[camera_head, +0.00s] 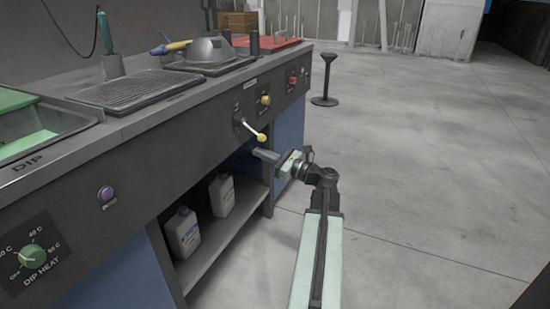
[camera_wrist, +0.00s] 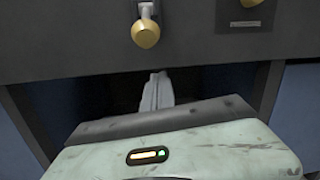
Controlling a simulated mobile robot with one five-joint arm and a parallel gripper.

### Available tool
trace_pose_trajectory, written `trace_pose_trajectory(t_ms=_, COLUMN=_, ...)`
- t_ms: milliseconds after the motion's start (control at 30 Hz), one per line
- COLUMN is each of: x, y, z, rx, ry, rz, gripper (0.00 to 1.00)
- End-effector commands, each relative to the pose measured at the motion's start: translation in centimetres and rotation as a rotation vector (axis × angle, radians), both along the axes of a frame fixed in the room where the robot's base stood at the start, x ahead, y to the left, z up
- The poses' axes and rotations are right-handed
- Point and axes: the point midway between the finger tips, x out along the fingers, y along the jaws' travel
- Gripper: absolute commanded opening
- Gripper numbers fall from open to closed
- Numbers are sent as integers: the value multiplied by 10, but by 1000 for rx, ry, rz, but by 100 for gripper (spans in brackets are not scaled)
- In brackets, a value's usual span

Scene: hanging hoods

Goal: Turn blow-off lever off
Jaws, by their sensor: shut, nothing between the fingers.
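A lever with a yellow knob (camera_head: 261,137) sticks out from the dark front panel of the bench, slanting down to the right. The small label beside it is too small to read. In the wrist view its yellow knob (camera_wrist: 146,33) is near the top, pointing toward the camera. My gripper (camera_head: 257,152) is shut and empty, just below the knob and apart from it in the picture. In the wrist view the closed fingertips (camera_wrist: 158,76) show below the knob, in front of the dark opening under the panel.
A second yellow knob (camera_head: 265,100) and a red knob (camera_head: 292,81) sit further right on the panel. A purple button (camera_head: 106,194) and a green dial (camera_head: 33,256) are to the left. White jugs (camera_head: 183,232) stand on the shelf below.

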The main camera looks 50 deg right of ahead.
Motion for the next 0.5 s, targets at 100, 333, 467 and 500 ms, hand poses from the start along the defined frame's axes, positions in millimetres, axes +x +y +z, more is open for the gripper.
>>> trace_pose_trajectory(t_ms=100, x=-14, y=0, z=27, rx=0, ry=-1, rz=-4, gripper=0)
trace_pose_trajectory(t_ms=333, x=-20, y=1, z=35, rx=0, ry=0, rz=-3, gripper=0)
trace_pose_trajectory(t_ms=467, x=-21, y=1, z=33, rx=-1, ry=-1, rz=-3, gripper=0)
trace_pose_trajectory(t_ms=500, x=-21, y=1, z=33, rx=0, ry=0, rz=-3, gripper=0)
